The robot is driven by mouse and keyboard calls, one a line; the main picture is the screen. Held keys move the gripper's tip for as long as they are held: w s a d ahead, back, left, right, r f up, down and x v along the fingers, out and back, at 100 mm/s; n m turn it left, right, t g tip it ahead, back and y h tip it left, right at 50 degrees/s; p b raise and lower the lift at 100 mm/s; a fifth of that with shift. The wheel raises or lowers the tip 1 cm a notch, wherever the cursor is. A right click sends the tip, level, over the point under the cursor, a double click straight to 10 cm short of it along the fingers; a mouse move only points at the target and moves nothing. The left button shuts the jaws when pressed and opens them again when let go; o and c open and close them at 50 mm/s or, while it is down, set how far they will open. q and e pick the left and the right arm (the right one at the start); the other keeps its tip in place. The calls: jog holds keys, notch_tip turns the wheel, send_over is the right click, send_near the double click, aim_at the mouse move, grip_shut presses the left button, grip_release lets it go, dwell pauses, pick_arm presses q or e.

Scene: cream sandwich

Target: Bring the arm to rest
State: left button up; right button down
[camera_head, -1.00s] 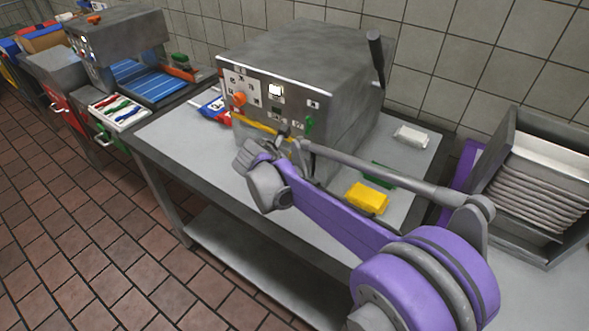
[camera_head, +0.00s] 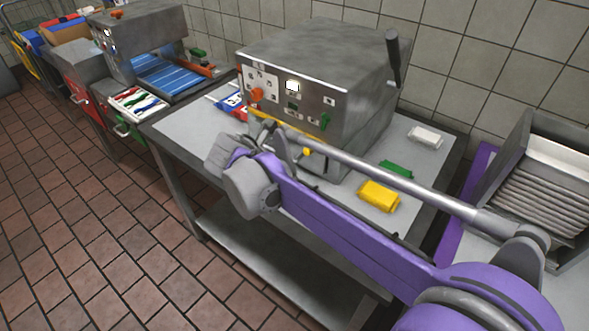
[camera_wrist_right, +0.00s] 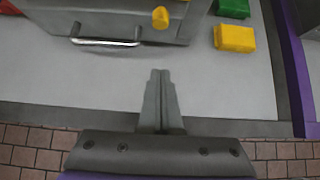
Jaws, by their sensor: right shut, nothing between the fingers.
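My right arm crosses the head view from the lower right, its purple link (camera_head: 350,222) passing in front of the steel table. Its grey wrist (camera_head: 246,188) hangs at the table's front edge, before the grey machine (camera_head: 325,75); the fingers cannot be made out there. In the right wrist view my right gripper (camera_wrist_right: 160,76) is shut and empty. Its fingers point over the table's front edge toward bare tabletop, short of the machine's handle (camera_wrist_right: 105,42). My left gripper is not in view.
A yellow block (camera_head: 379,196), a green block (camera_head: 396,168) and a white block (camera_head: 425,137) lie right of the machine on the table (camera_head: 190,130). A box of stacked grey items (camera_head: 540,185) stands at the right. Tiled floor (camera_head: 90,240) is clear at the left.

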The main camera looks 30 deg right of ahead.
jog(key=s+a+f+m+t+y+p, duration=0.1)
jog(key=s+a+f+m+y, duration=0.3)
jog(key=s+m, duration=0.6)
jog(key=s+a+f+m+t+y+p, duration=0.1)
jog(key=s+a+f+m+y+p, duration=0.2)
jog(key=s+m, duration=0.8)
jog(key=shift+a+f+m+y, duration=0.55)
jog(key=shift+a+m+y, duration=0.15)
jog(key=shift+a, duration=0.15)
jog(key=shift+s, duration=0.15)
